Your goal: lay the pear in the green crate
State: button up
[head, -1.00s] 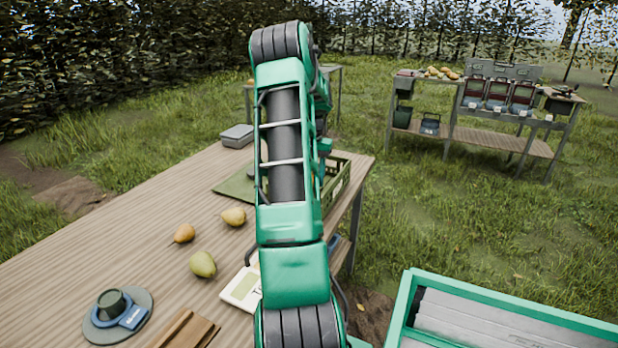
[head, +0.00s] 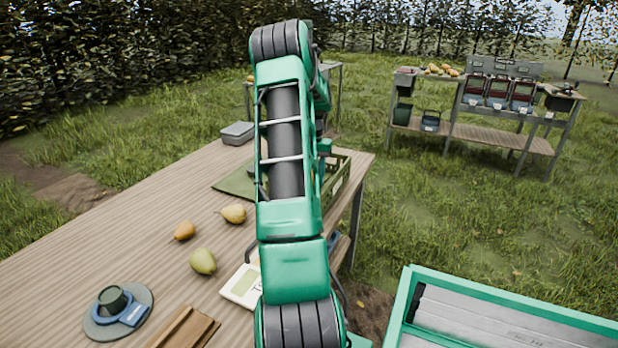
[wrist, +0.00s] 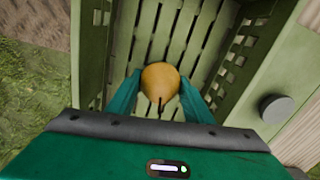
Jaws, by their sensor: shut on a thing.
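In the wrist view my gripper (wrist: 159,98) is shut on a yellow-orange pear (wrist: 160,80), one finger on each side, its dark stem toward my palm. The pear shows over the slatted floor of the green crate (wrist: 91,50), between its side walls. I cannot tell whether it touches the floor. In the head view the crate (head: 342,178) stands at the table's far right corner, partly behind my arm, which hides my gripper and the held pear.
Several items lie on the wooden table (head: 130,215): a yellow pear (head: 233,213), a brownish pear (head: 184,231), a green pear (head: 203,261), a white scale (head: 243,287) and a round grey-green object (head: 118,312). A grey box (head: 237,133) sits at the back.

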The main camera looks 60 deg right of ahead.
jog(key=shift+f, duration=0.7)
dwell(0.4)
jog(key=o, duration=1.2)
notch_tip(320, 180, up, 9)
jog(key=shift+r, duration=0.9)
